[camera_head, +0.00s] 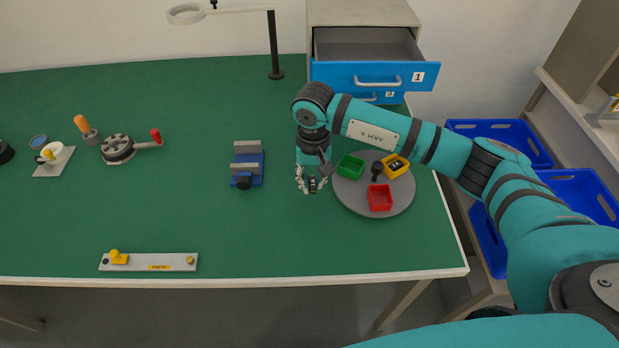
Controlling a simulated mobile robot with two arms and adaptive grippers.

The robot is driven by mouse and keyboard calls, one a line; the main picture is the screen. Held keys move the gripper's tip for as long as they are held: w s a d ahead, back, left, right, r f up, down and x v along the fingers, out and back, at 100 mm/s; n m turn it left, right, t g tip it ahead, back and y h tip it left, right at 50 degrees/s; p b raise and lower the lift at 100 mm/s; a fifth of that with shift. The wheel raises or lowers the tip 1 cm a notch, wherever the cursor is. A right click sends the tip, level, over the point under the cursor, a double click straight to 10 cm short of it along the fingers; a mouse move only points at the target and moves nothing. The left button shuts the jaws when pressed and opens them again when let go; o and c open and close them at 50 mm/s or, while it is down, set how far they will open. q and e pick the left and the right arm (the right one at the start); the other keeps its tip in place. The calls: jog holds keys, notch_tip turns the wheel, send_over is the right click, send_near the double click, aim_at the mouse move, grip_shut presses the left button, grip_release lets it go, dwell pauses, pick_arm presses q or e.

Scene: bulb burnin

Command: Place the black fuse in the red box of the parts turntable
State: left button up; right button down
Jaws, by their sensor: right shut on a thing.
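The parts turntable (348,203) is a grey disc at the right end of the green table. It carries a red box (380,198) at its front, a green box (350,167) at its left and a yellow box (388,168) at its back right. The red box looks empty. A dark item lies in the yellow box. My right gripper (312,187) points down just left of the turntable, shut on a small dark thing, likely the black fuse (313,186). The fingers hide much of it. My left gripper is out of view.
A black knob (376,172) stands up among the boxes. A blue vise (247,168) stands left of my right gripper. A drawer unit (372,75) with its top drawer open is behind. Blue bins (500,140) are off the table's right edge. The front middle of the table is clear.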

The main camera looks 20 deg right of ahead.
jog(key=shift+w, duration=0.7)
jog(key=shift+w+f, duration=0.2)
jog(key=shift+w, duration=0.2)
notch_tip(320, 180, down, 3)
jog(key=shift+r+p, duration=0.1)
jog(key=shift+p, duration=0.7)
jog(key=shift+f, duration=0.25)
jog(key=shift+f+b, duration=0.2)
jog(key=shift+b, duration=0.15)
jog(key=c, duration=1.3)
grip_release()
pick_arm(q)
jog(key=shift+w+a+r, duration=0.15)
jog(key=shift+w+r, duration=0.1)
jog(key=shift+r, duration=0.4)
pick_arm(e)
jog(key=shift+o, duration=0.2)
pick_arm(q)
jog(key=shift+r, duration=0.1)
pick_arm(e)
jog(key=shift+r, duration=0.1)
